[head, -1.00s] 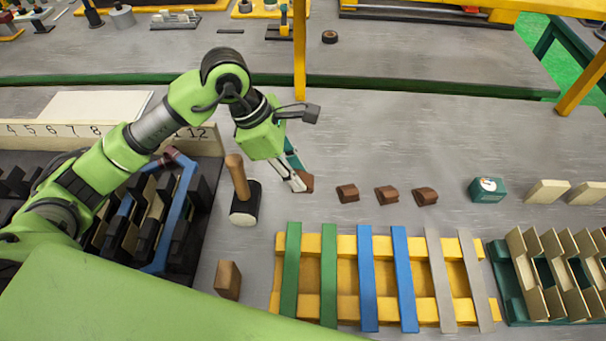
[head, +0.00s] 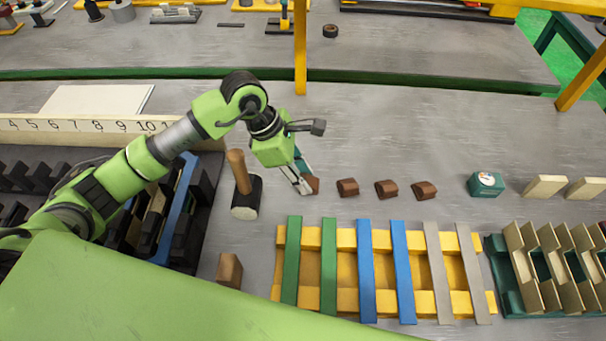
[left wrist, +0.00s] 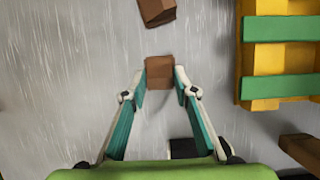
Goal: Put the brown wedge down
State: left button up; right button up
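My left gripper (head: 306,187) reaches down over the table, left of the row of wedges. It is shut on a brown wedge (head: 313,184), which is partly hidden behind the fingers in the head view. In the left wrist view, the brown wedge (left wrist: 160,72) sits between the two fingertips (left wrist: 160,78). Whether it touches the table is hard to tell. Three similar brown wedges (head: 347,188) (head: 387,189) (head: 424,191) lie in a row to its right, apart from it. My right gripper is not in view.
A mallet (head: 243,185) lies left of the gripper, with a brown block (head: 229,270) nearer. A yellow rack with green, blue and grey strips (head: 310,296) stands in front. A green gauge box (head: 486,184) and beige wedges (head: 545,185) are right. Behind the row is clear table.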

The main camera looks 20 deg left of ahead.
pick_arm(q)
jog(key=shift+o, duration=0.6)
jog(key=shift+r, duration=0.15)
jog(key=shift+a+r, duration=0.1)
jog(key=shift+r, duration=0.15)
jog(key=b+v, duration=0.1)
jog(key=v, duration=1)
jog(key=shift+r+b, duration=0.25)
jog(key=shift+b, duration=0.1)
jog(key=shift+s+a+f, duration=0.1)
jog(key=shift+a, duration=0.05)
